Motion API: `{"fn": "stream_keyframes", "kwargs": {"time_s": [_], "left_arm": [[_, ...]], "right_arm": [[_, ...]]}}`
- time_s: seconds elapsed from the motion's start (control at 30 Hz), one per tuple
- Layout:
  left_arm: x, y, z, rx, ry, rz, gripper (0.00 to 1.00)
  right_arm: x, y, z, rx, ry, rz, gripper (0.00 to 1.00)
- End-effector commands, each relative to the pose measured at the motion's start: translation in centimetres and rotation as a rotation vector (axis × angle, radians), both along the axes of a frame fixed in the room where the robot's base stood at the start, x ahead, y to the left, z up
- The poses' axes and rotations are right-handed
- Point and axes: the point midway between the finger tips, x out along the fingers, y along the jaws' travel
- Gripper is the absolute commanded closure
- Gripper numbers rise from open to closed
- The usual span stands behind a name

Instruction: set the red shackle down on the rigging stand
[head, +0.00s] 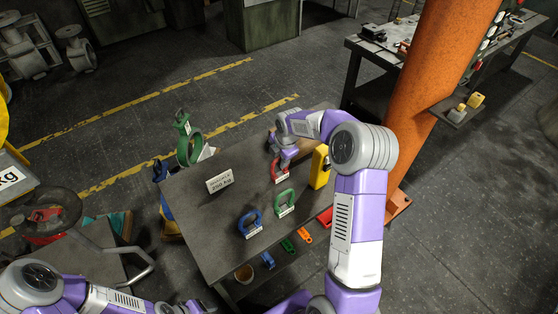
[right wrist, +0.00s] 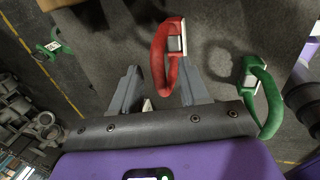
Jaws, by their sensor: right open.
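The red shackle (head: 274,169) stands upright on the dark table top, which I take to be the rigging stand (head: 205,222). A white label is at its foot. In the right wrist view the red shackle (right wrist: 160,58) shows just beyond and between the fingertips of my right gripper (right wrist: 160,82). My right gripper (head: 285,156) is open, right at the red shackle, and partly covers it in the head view. I cannot tell whether a finger touches it.
A green shackle (head: 285,203) and a blue shackle (head: 250,223) stand nearer on the table. A yellow block-like piece (head: 320,167) is close on the right. An orange pillar (head: 432,82) rises beyond.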

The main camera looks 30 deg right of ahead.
Motion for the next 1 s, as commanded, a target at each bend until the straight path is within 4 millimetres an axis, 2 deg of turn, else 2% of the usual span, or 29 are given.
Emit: {"fn": "stream_keyframes", "kwargs": {"time_s": [0.03, 0.2, 0.4, 0.6, 1.0], "left_arm": [[0.0, 0.0, 0.2, 0.000, 0.000, 0.000, 0.33], [0.0, 0.0, 0.5, 0.000, 0.000, 0.000, 0.33], [0.0, 0.0, 0.8, 0.000, 0.000, 0.000, 0.33], [0.0, 0.0, 0.9, 0.000, 0.000, 0.000, 0.33], [0.0, 0.0, 0.8, 0.000, 0.000, 0.000, 0.33]], "right_arm": [[-0.2, -0.1, 1.4, -0.001, -0.005, -0.001, 0.55], [-1.1, -0.1, 5.0, -0.001, -0.004, -0.001, 0.55], [-1.9, -0.2, 7.9, -0.001, -0.002, -0.001, 0.55], [-2.2, -0.2, 8.9, -0.001, 0.000, 0.000, 0.55], [-2.2, -0.2, 8.9, 0.000, 0.000, 0.000, 0.55]]}}
